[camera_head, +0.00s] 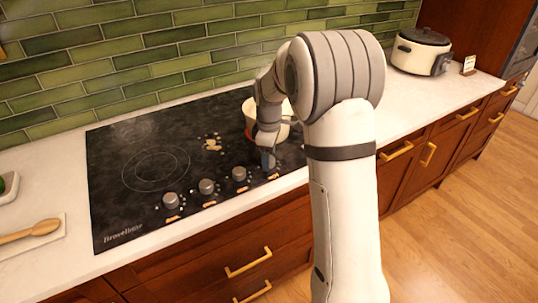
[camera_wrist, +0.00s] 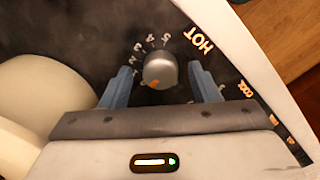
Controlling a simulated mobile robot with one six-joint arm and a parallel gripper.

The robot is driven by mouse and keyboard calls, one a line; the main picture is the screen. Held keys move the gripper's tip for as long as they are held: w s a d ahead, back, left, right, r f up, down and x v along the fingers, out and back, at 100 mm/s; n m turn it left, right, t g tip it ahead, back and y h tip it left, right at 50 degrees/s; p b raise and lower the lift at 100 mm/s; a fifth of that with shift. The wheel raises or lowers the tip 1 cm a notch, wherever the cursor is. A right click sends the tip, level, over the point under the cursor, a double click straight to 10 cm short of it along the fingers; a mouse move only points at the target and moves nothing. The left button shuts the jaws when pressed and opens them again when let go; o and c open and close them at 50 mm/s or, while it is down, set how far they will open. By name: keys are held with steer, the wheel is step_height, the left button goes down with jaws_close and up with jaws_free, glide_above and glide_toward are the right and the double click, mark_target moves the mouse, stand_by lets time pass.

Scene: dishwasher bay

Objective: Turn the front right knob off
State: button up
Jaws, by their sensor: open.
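The cooktop (camera_head: 110,165) has a row of round grey knobs along its front edge. My gripper (camera_head: 268,160) is at the right end of the row and hides the rightmost knob in the head view. In the wrist view that knob (camera_wrist: 160,70) sits between the two blue fingers of my gripper (camera_wrist: 161,82). The fingers are open, one on each side, with a visible gap to the knob. Numbers ring the knob, and an orange mark shows on its edge.
A cream pot (camera_head: 248,112) stands on the cooktop behind my gripper and shows at left in the wrist view (camera_wrist: 50,85). Other knobs (camera_head: 239,174) are to the left. A wooden spoon (camera_head: 40,228) and a slow cooker (camera_head: 420,55) are on the counter.

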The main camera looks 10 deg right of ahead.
step_height(320, 180, up, 7)
steer(key=shift+r, duration=0.4)
